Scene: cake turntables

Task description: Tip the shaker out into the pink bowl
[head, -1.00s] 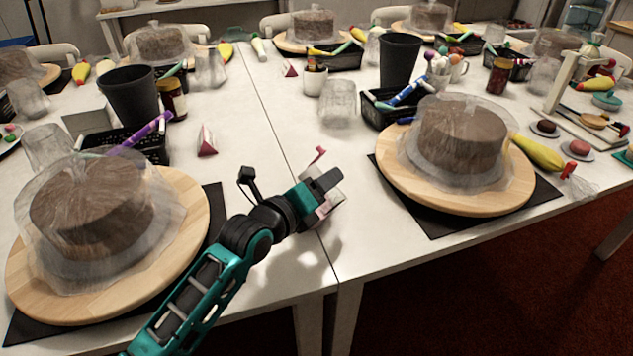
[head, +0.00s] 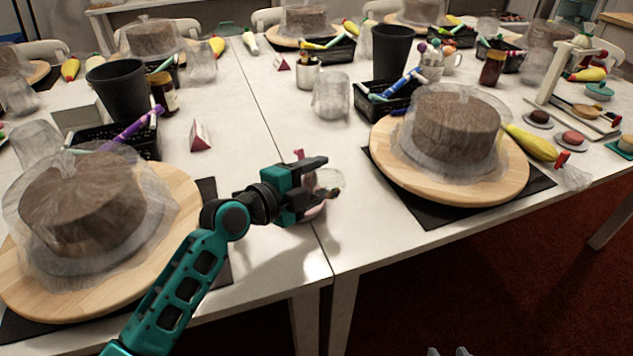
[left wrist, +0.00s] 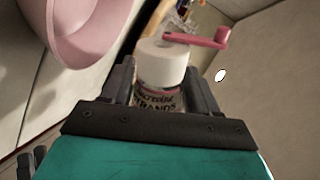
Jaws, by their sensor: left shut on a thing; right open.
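My left gripper (head: 318,178) is shut on the shaker, above the table near its front edge. In the left wrist view the shaker (left wrist: 160,68) has a clear labelled jar between the fingers (left wrist: 158,95), a white cap and a pink crank handle. In the head view the shaker's clear jar (head: 330,183) looks tilted and is partly hidden by the fingers. The pink bowl (left wrist: 85,30) is close beside the shaker in the left wrist view. In the head view only a bit of the bowl (head: 313,212) shows under the gripper. My right gripper (head: 448,352) shows only its fingertips, apart, at the bottom edge.
Covered cakes on wooden turntables stand left (head: 175,270) and right (head: 505,185). A black tray (head: 385,108), a clear cup (head: 331,98) and a small red-and-white card (head: 200,135) stand behind the gripper. The table between gripper and cup is clear.

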